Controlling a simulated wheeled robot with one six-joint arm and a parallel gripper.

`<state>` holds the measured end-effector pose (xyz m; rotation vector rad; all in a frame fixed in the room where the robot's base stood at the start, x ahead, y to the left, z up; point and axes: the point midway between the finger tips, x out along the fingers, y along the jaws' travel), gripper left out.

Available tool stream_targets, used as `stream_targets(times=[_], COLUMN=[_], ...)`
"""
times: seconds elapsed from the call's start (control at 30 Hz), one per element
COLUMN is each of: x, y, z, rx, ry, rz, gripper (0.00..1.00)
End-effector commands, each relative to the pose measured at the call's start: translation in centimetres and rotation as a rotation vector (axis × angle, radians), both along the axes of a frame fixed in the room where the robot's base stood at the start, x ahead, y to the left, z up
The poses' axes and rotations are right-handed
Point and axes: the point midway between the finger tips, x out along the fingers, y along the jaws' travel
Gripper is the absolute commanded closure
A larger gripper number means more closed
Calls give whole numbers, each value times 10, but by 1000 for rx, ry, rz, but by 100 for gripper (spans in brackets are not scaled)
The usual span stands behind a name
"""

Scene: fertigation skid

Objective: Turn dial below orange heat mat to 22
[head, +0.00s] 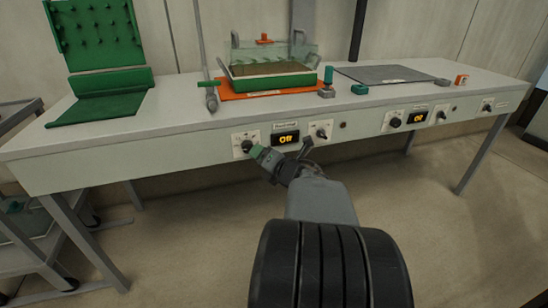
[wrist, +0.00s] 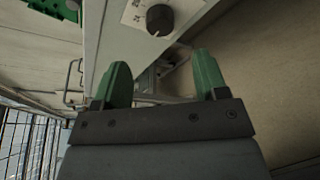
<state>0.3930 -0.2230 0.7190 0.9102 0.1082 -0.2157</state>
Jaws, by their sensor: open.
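The orange heat mat (head: 230,94) lies on the bench top under a clear-lidded tray with a green base. Below it, on the bench's front panel, a black dial sits on a white scale plate (head: 237,138), partly covered by my gripper. In the wrist view the black dial (wrist: 159,19) is at the top, beyond and between my fingertips. My gripper (head: 256,150) is at the front panel by this dial. In the wrist view its two green fingers (wrist: 161,72) are apart with nothing between them. The dial's exact setting is too small to read.
A display (head: 286,138) reading what looks like "Off" and a toggle switch (head: 321,132) sit right of the dial. A second dial (head: 395,122) and display are farther right, below a grey mat (head: 385,75). A green rack (head: 98,60) stands at left. The floor in front is clear.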

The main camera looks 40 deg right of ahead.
Motion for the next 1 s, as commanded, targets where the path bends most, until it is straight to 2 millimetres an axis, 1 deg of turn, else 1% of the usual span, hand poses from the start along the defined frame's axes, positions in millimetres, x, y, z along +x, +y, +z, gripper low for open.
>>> stream_targets(times=[0.03,0.1,0.2,0.33,0.5,1.0], x=[-10,-20,-32,-42,-47,-47], y=[0,2,3,5,7,7], z=[6,7,8,9,9,9], rx=[0,0,-1,-1,1,0], ry=[-1,0,0,0,0,0], rz=[-6,-5,-5,-2,0,0], gripper=[34,34,34,34,34,34])
